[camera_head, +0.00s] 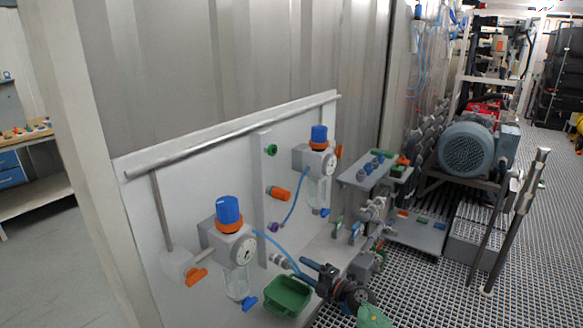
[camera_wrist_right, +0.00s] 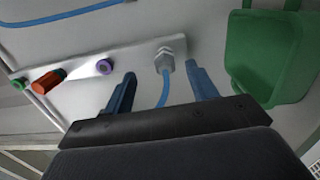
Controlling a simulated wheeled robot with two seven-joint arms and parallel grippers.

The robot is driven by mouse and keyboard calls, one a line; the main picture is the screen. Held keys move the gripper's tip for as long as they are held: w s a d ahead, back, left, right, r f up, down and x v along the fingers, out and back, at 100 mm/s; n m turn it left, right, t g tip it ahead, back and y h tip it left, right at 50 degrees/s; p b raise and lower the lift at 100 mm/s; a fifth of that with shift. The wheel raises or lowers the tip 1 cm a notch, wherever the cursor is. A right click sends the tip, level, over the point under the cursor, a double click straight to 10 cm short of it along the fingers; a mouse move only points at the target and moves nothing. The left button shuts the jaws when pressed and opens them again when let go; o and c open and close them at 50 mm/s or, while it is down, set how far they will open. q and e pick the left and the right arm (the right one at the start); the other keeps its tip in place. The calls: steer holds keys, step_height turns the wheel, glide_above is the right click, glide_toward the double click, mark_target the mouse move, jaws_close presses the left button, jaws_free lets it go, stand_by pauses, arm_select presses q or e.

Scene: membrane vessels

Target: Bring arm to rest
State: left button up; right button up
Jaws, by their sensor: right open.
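My right gripper (camera_head: 302,271) is low in front of the wall panel, beside the green bin (camera_head: 287,296). In the right wrist view its two blue fingers (camera_wrist_right: 163,84) are spread apart, with nothing clamped between them. A silver hose fitting (camera_wrist_right: 165,60) on the panel lies in line with the gap. A blue hose (camera_wrist_right: 164,97) runs from the fitting into the gap between the fingers; I cannot tell whether it touches either one. My left gripper is not in view.
The panel (camera_head: 185,215) carries two regulators with blue knobs, one on the left (camera_head: 229,212) and one farther back (camera_head: 319,135). The green bin is close to my right gripper. A blue-grey motor (camera_head: 467,149) stands back right. Open grating floor (camera_head: 545,230) lies at the right.

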steer(key=w+d+m+t+h, duration=0.3)
steer(key=d+m+t+h, duration=0.1)
steer(key=d+m+h, duration=0.35)
steer(key=w+d+m+t+h, duration=0.4)
steer(key=d+m+h, duration=0.25)
steer(key=m, duration=0.25)
steer(key=s+d+f+m+g+h, duration=0.1)
steer(key=s+d+f+m+g, duration=0.2)
steer(key=f, duration=0.5)
steer(key=s+d+f+m+g+h, duration=0.2)
steer(key=s+f+m+g, duration=0.25)
steer(key=f, duration=0.35)
steer(key=s+a+f+m+g+y, duration=0.1)
steer(key=s+a+f+g, duration=0.15)
steer(key=s+f, duration=0.85)
steer(key=s+a+f+m+g+y, duration=0.15)
steer(key=s+f+g, duration=0.25)
steer(key=s+f, duration=0.65)
steer(key=s+a+f+g, duration=0.1)
steer(key=s+f, duration=0.3)
steer(key=s, duration=0.6)
steer(key=s+a+f+g, duration=0.1)
steer(key=s+f, duration=0.3)
steer(key=s, duration=0.6)
steer(key=s+a+f+g, duration=0.1)
steer(key=s+f, duration=0.3)
steer(key=s, duration=0.6)
steer(key=shift+s+f+g+y, duration=0.15)
steer(key=shift+g+y, duration=0.3)
steer(key=shift+g, duration=0.05)
